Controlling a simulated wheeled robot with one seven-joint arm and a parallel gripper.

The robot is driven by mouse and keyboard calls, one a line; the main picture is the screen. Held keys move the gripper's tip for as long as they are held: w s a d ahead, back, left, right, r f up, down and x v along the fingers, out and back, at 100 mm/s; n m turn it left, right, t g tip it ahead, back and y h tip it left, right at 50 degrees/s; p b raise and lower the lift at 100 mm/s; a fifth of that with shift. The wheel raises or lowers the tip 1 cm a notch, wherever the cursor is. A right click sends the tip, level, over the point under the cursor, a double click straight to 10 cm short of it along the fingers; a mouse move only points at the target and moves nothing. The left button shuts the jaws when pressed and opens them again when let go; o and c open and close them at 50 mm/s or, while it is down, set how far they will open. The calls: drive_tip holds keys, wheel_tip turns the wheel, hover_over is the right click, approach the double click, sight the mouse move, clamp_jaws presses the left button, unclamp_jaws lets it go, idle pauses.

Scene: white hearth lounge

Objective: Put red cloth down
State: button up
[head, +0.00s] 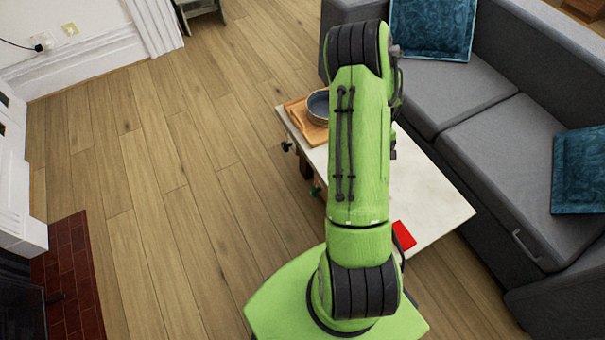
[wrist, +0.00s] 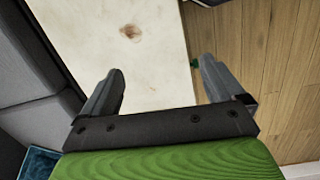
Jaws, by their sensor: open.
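The red cloth (head: 403,236) lies on the near part of the white coffee table (head: 440,205) in the head view, partly hidden behind my green arm. It does not show in the wrist view. My gripper (wrist: 158,85) is open and empty in the wrist view, its two fingers wide apart over the pale tabletop (wrist: 150,60). In the head view my gripper is hidden behind my arm.
A wooden board (head: 298,110) with a dark-rimmed bowl (head: 318,104) sits at the table's far left end. A grey sofa (head: 500,140) with blue cushions (head: 580,170) stands along the right. Wooden floor (head: 150,170) at left is open.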

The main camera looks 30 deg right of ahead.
drive_tip(key=w+a+r+t, duration=0.2)
drive_tip(key=a+r, duration=0.7)
drive_tip(key=r, duration=0.2)
drive_tip(key=w+a+r+t, duration=0.2)
drive_tip(key=a+r, duration=0.7)
drive_tip(key=r, duration=0.1)
drive_tip(key=s+a+r+n+t, duration=0.2)
drive_tip(key=s+a+r, duration=0.5)
drive_tip(key=s+a, duration=0.4)
drive_tip(key=shift+s+a+r+t, duration=0.3)
drive_tip(key=shift+s+a+t, duration=0.05)
drive_tip(key=shift+s+t, duration=0.3)
drive_tip(key=shift+r, duration=0.1)
